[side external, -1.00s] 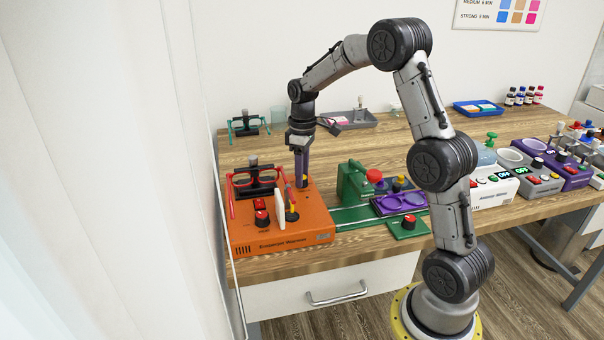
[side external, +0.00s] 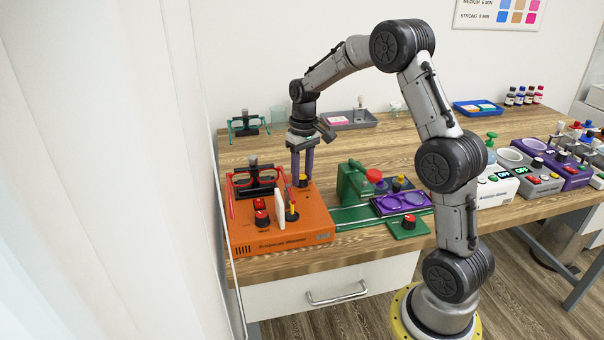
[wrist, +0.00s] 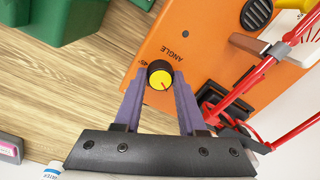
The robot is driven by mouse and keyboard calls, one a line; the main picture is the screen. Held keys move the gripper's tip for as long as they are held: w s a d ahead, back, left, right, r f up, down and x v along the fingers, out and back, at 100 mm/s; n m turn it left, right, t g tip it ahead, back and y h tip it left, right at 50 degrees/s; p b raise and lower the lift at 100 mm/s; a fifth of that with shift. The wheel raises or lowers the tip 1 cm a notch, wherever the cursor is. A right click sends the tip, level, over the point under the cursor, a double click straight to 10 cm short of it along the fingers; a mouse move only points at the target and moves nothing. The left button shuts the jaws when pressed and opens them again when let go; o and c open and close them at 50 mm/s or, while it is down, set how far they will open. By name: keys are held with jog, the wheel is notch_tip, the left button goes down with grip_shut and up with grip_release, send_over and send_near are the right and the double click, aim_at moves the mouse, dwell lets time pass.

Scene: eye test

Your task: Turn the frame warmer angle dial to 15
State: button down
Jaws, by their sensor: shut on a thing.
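The orange frame warmer (side external: 312,222) stands at the left end of the bench. Its angle dial (wrist: 160,76) has a black body, a yellow top and a red pointer line. In the wrist view the pointer slants toward the lower right, and the word ANGLE is printed beside the dial. The scale figures are too small or hidden to read fully. My gripper (wrist: 158,84) is shut on the dial, with one purple finger on each side. In the side view my gripper (side external: 303,173) reaches down onto the warmer's back right corner, where the dial shows yellow.
Red glasses (side external: 257,180) stand on a holder at the warmer's left. A red knob (side external: 262,217) and a white upright plate (side external: 280,208) are near its front.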

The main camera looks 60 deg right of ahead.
aim_at(304, 176)
jog(key=shift+m, duration=2)
jog(key=shift+r, duration=0.1)
jog(key=shift+c, duration=2.4)
grip_release()
notch_tip(304, 176, up, 14)
jog(key=shift+s+d, duration=0.15)
